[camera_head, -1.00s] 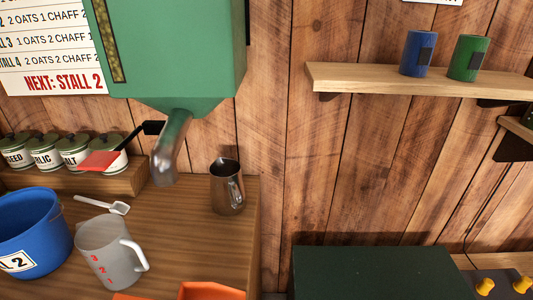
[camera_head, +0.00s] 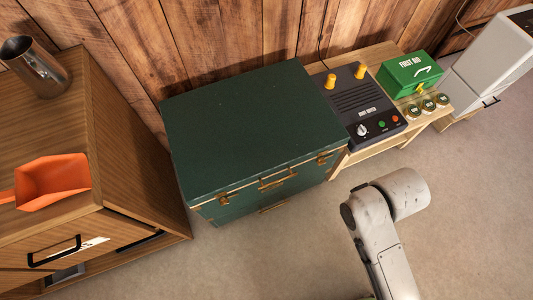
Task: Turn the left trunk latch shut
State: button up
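The dark green trunk (camera_head: 245,125) stands on the floor against the plank wall, with its lid down. The left trunk latch (camera_head: 223,199) is a small brass piece on the front near the left corner, just under the lid edge. It is too small to tell how it is turned. A similar brass right latch (camera_head: 323,160) sits near the right corner, with a brass handle between them. My grey-white arm shows at the lower right, in front of the trunk and apart from it. My gripper is not in view.
A wooden cabinet (camera_head: 150,185) with an orange scoop (camera_head: 52,182) and metal jug (camera_head: 36,66) stands left of the trunk. A low bench on the right holds a dark control unit (camera_head: 355,100) and green first aid box (camera_head: 408,74). The floor (camera_head: 260,255) in front is clear.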

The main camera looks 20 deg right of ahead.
aim_at(224, 201)
jog(key=j+z, duration=0.5)
jog(key=j, duration=0.8)
jog(key=k+l+u, duration=0.25)
jog(key=k+l, duration=0.25)
jog(key=l, duration=0.25)
jog(key=k+l+u, duration=0.25)
jog(key=k+l, duration=0.35)
jog(key=l, duration=0.1)
